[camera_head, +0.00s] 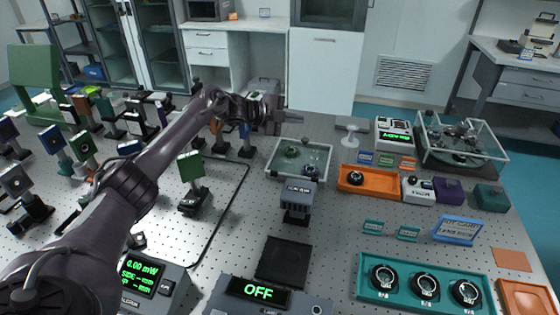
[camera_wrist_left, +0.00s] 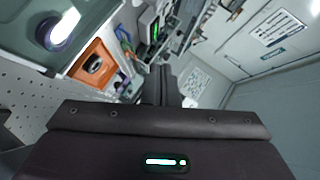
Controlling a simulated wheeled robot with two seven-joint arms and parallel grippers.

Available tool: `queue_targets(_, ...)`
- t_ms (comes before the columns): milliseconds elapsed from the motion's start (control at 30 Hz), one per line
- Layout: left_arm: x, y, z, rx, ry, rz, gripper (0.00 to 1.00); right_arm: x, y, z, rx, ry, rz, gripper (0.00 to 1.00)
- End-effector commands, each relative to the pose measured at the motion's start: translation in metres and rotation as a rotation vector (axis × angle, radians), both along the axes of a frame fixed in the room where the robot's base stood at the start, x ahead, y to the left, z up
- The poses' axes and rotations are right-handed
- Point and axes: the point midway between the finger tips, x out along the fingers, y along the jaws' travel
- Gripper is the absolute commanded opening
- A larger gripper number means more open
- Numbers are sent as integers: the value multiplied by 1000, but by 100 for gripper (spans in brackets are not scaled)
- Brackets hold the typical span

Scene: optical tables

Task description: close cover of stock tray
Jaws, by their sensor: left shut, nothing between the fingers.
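A tray with a clear, pale-edged pane (camera_head: 318,152) stands near the middle of the perforated table, with dark round parts showing inside. I take it for the stock tray. I cannot tell how far its cover is tilted. My left gripper (camera_head: 292,117) is shut and empty, just behind and above the tray's far left side, pointing right. The left wrist view shows the shut dark fingers (camera_wrist_left: 167,86), with part of a clear-sided tray (camera_wrist_left: 86,52) at upper left. My right gripper is not in view.
An orange tray (camera_head: 384,187) with a round part lies to the right of the clear tray. A larger glass-sided case (camera_head: 487,170) stands at far right. A small grey post-mounted device (camera_head: 298,190) stands in front. Mounted optics crowd the left side.

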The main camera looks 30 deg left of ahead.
Motion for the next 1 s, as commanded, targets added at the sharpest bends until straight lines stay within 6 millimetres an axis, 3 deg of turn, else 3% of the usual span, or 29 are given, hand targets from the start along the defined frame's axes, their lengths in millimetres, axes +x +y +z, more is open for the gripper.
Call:
queue_targets(167,5,1,-4,1,-2,0,0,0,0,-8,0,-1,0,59)
queue_targets(733,6,2,-4,1,-2,0,0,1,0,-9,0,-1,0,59)
queue_targets(1000,-15,17,2,4,-2,0,0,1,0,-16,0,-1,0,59)
